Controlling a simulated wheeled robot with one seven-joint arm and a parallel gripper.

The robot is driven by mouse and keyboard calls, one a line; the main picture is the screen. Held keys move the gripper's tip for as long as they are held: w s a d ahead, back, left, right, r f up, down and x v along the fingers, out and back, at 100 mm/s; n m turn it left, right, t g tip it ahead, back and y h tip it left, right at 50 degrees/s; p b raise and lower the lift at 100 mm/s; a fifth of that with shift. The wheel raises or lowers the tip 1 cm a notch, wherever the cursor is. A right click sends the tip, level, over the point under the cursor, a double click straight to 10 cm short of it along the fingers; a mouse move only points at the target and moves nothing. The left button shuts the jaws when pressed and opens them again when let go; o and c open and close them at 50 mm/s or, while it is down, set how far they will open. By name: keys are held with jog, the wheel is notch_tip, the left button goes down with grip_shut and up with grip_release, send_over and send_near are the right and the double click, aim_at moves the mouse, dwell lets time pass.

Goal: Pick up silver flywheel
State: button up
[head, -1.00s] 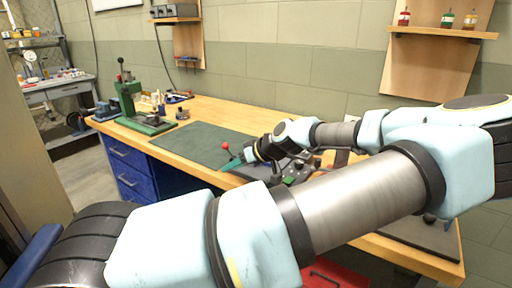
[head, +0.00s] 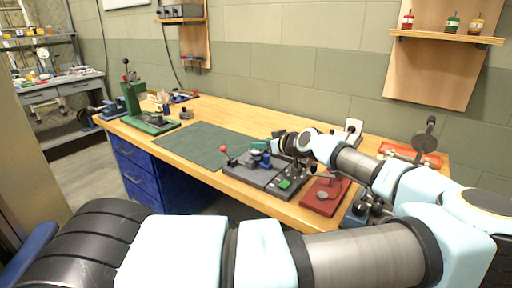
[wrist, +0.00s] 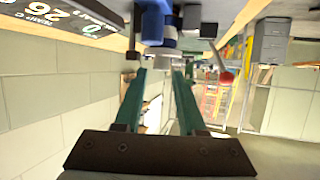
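I cannot single out the silver flywheel with certainty. A small grey-silver round part (head: 325,195) lies on a red block (head: 318,203) at the bench's front edge in the head view. My gripper (head: 259,146) is above the back of a dark grey fixture (head: 262,176), left of the red block. In the wrist view my gripper (wrist: 159,72) has two teal fingers standing apart, with a clear gap and nothing visibly held. A blue part with a pale ridged section (wrist: 164,42) lies just beyond the fingertips.
A red-knobbed lever (head: 224,150) rises from the fixture's left side. A green mat (head: 195,143) lies bare to its left. A green press (head: 134,98) stands at the bench's far left. A red tray (head: 425,157) is at the back right, and wall shelves hang above.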

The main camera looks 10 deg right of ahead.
jog(key=shift+p+x, duration=0.75)
jog(key=shift+x, duration=1.1)
jog(key=shift+f, duration=0.15)
grip_shut()
